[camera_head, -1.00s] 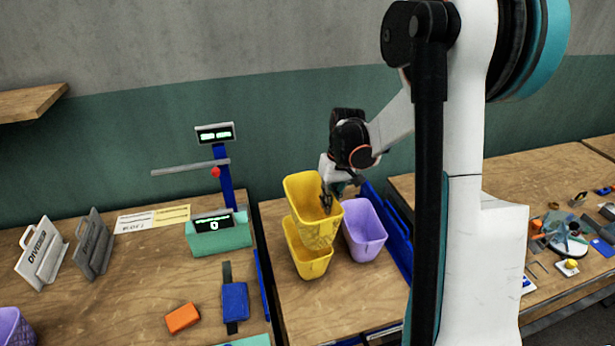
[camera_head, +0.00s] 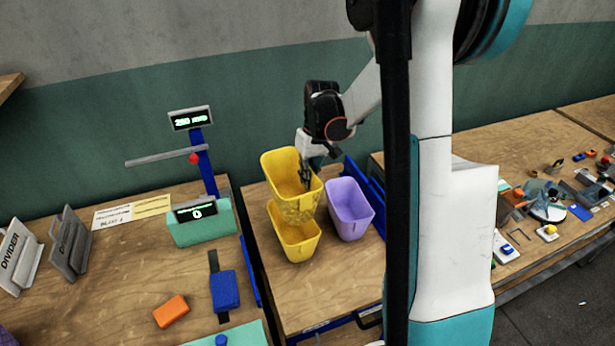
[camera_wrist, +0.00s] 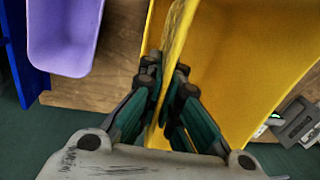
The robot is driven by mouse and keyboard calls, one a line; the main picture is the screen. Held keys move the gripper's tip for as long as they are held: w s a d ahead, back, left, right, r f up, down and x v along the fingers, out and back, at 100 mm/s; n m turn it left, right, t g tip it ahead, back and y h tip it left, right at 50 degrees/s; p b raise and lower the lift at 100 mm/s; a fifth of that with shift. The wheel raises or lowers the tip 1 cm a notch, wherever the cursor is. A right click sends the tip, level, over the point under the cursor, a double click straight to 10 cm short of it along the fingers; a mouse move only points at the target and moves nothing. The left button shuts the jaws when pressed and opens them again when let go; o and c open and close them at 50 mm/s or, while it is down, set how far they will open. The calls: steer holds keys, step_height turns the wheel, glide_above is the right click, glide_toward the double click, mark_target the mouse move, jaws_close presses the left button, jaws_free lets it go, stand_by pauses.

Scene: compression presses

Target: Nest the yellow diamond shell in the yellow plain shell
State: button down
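A yellow shell with a patterned lower front, the diamond shell (camera_head: 285,175), is held up by my gripper (camera_head: 306,180) at its right rim. In the wrist view my gripper (camera_wrist: 168,90) is shut on the yellow wall (camera_wrist: 235,75), one finger on each side. A second yellow shell, the plain one (camera_head: 302,248), stands on the table just below and in front. The held shell overlaps it in the head view and hides its back part. I cannot tell whether the two touch.
A purple shell (camera_head: 350,212) stands close on the right, also in the wrist view (camera_wrist: 62,35). Blue rails lie behind it. A height gauge (camera_head: 205,165), a teal scale (camera_head: 200,224), an orange block (camera_head: 171,311) and a blue block (camera_head: 225,290) are to the left.

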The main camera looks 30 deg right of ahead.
steer(key=shift+f+b, duration=1.45)
steer(key=shift+f, duration=0.55)
steer(key=shift+f+b, duration=0.1)
steer(key=shift+b, duration=0.25)
steer(key=shift+f+b, duration=1.15)
steer(key=shift+f, duration=0.25)
steer(key=shift+f, duration=0.1)
steer(key=shift+f+b, duration=1)
steer(key=shift+f, duration=0.1)
steer(key=c, duration=1.7)
jaws_free()
